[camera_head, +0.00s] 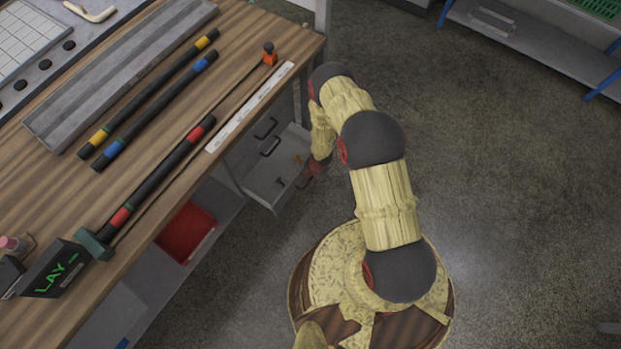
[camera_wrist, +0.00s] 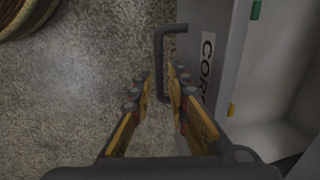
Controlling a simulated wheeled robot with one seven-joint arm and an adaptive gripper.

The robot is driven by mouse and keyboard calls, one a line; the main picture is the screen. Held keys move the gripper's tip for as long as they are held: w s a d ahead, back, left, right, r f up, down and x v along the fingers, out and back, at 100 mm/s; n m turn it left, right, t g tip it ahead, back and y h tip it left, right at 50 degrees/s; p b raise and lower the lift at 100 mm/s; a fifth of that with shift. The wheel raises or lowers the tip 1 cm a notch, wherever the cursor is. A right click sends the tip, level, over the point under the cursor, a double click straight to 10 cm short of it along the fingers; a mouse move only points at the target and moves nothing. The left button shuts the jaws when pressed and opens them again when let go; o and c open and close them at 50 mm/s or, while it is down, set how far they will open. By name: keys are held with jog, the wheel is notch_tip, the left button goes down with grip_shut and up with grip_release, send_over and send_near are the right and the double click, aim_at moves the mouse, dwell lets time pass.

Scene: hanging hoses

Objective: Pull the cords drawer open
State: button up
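The cords drawer (camera_head: 267,190) stands out from under the bench, its grey inside visible with small coloured items. In the wrist view its front (camera_wrist: 199,20) carries a partly hidden label (camera_wrist: 208,65) starting "COR", with the open inside to the right. Its dark bar handle (camera_wrist: 158,45) passes between the fingers of my gripper (camera_wrist: 160,80). The fingers are apart, one on each side of the bar, with small gaps showing. In the head view my gripper (camera_head: 314,170) is at the drawer's front, partly hidden by my arm.
Other dark handles (camera_head: 265,128) show on fronts behind the drawer. The wooden bench (camera_head: 235,45) holds hoses, a metal channel and a "LAY" sign (camera_head: 58,273). A red bin (camera_head: 187,232) sits below.

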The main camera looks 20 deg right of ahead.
grip_shut()
dwell(0.5)
jog(key=s+d, duration=0.1)
jog(key=s, duration=0.1)
jog(key=s+d, duration=0.2)
jog(key=shift+s+d+p, duration=0.1)
jog(key=shift+s+p, duration=0.05)
jog(key=shift+p, duration=0.2)
jog(key=shift+o, duration=1.8)
grip_release()
